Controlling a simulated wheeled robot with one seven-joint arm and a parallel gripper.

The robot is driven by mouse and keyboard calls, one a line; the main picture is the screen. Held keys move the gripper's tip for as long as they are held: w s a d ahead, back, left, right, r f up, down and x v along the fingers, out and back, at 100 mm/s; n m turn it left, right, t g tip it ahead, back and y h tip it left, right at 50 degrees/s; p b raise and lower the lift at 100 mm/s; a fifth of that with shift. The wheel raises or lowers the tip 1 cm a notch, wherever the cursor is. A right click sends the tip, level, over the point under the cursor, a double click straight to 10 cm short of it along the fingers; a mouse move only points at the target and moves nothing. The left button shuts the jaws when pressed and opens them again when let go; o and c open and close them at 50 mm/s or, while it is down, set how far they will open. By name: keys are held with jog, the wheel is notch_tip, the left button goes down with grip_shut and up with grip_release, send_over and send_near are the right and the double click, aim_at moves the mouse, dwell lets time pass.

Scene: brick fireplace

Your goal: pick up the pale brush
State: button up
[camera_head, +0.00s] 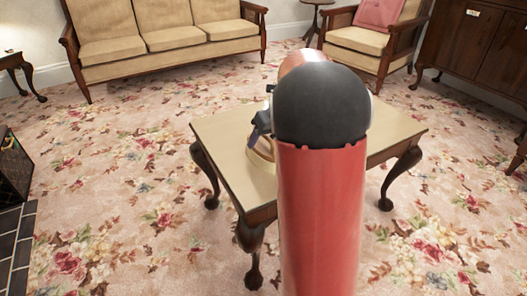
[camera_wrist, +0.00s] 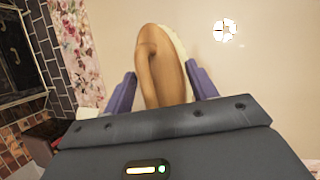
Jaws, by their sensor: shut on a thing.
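The pale brush (camera_wrist: 160,62) shows in the wrist view as a tan wooden oval with a pale edge along its right side. It lies between the two dark purple fingers of my gripper (camera_wrist: 158,90), which are shut on it. Its near end is hidden by the gripper body. In the head view my gripper (camera_head: 260,128) is over the coffee table (camera_head: 225,130), mostly hidden behind my own red and black arm. A small pale part of the brush (camera_head: 262,160) shows below the fingers there. I cannot tell whether the brush touches the tabletop.
A beige sofa (camera_head: 165,30) and a wooden armchair (camera_head: 358,40) stand behind the table. A dark cabinet (camera_head: 475,45) is at the right. Dark fireplace tiles (camera_head: 15,235) edge the left. Floral carpet (camera_head: 110,160) lies open around the table.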

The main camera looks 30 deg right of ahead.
jog(key=shift+c, duration=0.9)
jog(key=shift+r, duration=0.1)
notch_tip(320, 180, up, 20)
jog(key=p, duration=0.5)
